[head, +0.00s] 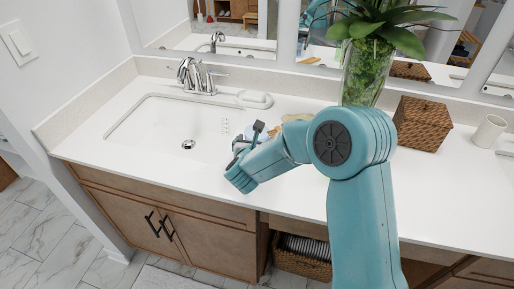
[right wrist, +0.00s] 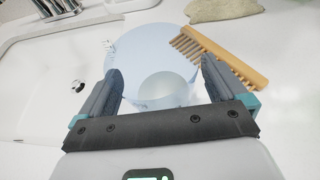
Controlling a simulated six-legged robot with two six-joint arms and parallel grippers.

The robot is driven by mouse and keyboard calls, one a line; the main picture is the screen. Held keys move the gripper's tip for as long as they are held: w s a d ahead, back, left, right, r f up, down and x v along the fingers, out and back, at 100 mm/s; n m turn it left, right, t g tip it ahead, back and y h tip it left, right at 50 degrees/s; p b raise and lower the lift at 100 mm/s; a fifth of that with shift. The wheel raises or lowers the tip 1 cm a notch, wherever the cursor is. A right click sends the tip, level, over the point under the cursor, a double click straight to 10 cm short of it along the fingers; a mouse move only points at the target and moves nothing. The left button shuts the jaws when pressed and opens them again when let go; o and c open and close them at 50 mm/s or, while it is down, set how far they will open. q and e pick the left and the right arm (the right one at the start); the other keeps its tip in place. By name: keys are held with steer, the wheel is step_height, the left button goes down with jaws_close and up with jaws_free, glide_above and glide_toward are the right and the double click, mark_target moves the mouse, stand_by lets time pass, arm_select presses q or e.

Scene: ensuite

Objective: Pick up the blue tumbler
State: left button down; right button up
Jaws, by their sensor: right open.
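The blue tumbler (right wrist: 150,50) is pale and see-through in the right wrist view. It lies between and just beyond the fingers of my right gripper (right wrist: 162,70), which is open. Its rounded end shows low between the fingers; whether the fingers touch it I cannot tell. In the head view my right gripper (head: 249,136) is over the counter just right of the sink, and my arm hides most of the tumbler there. My left gripper is not in view.
A wooden comb (right wrist: 222,58) lies close by the right finger. The sink basin (head: 150,125) with its tap (head: 190,75) is at left. A glass plant vase (head: 365,75), a wicker box (head: 422,124) and a cup (head: 489,131) stand to the right. The front counter is clear.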

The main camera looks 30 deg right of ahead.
steer(key=shift+w+f, duration=0.1)
steer(key=c, duration=1.1)
steer(key=shift+c, duration=0.2)
steer(key=shift+r, duration=0.25)
step_height(320, 180, up, 20)
steer(key=p, duration=0.2)
steer(key=shift+f, duration=0.25)
